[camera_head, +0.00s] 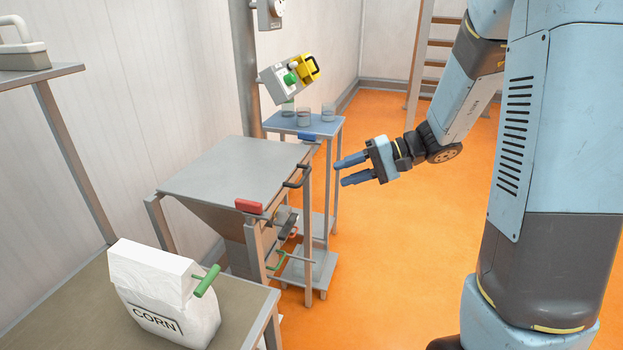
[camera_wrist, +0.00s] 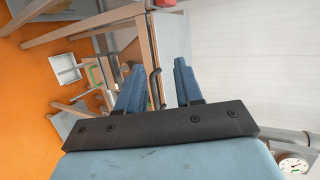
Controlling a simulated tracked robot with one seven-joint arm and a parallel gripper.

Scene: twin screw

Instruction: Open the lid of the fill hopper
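The fill hopper (camera_head: 213,226) stands left of centre in the head view. Its flat grey lid (camera_head: 237,172) lies level over the top, closed. A dark bent handle (camera_head: 296,177) sits at the lid's right edge; it also shows in the wrist view (camera_wrist: 154,86), in line with the gap between my fingers. My gripper (camera_head: 339,172) is to the right of the handle and apart from it. Its two blue fingers are spread with nothing between them; they also show in the wrist view (camera_wrist: 158,67).
A red grip (camera_head: 249,205) is at the hopper's front corner. A corn bag (camera_head: 160,300) with a green clip stands on the front bench. Behind the hopper are a blue side table (camera_head: 328,127) with glasses and a control box (camera_head: 289,77).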

